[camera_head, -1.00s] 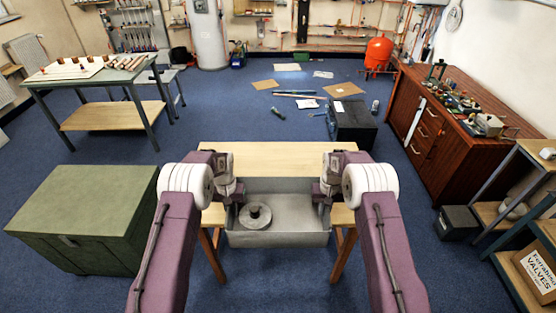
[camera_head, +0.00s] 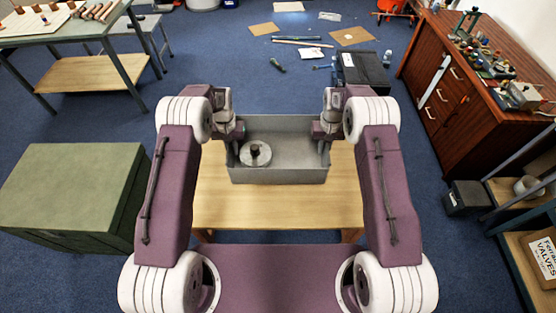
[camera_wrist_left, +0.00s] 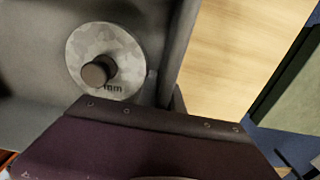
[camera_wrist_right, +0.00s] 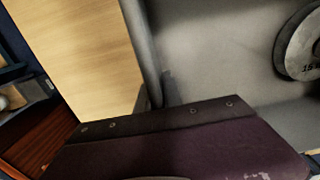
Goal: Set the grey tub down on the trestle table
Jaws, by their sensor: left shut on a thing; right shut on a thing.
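The grey tub (camera_head: 290,173) is an open rectangular box, level, over the far part of the pale wooden trestle table (camera_head: 275,207). A round grey disc weight (camera_head: 262,158) with a dark knob lies inside at its left. My left gripper (camera_head: 233,138) is shut on the tub's left wall and my right gripper (camera_head: 322,138) on its right wall. The wrist views show the tub wall running under each gripper, with the table top beside it. The fingertips are mostly hidden. I cannot tell whether the tub's bottom touches the table.
A green chest (camera_head: 70,190) stands left of the table. A black box (camera_head: 362,72) is on the floor beyond it. A red-brown cabinet (camera_head: 470,90) and shelving with a valves carton (camera_head: 541,259) stand at the right. The table's near part is bare.

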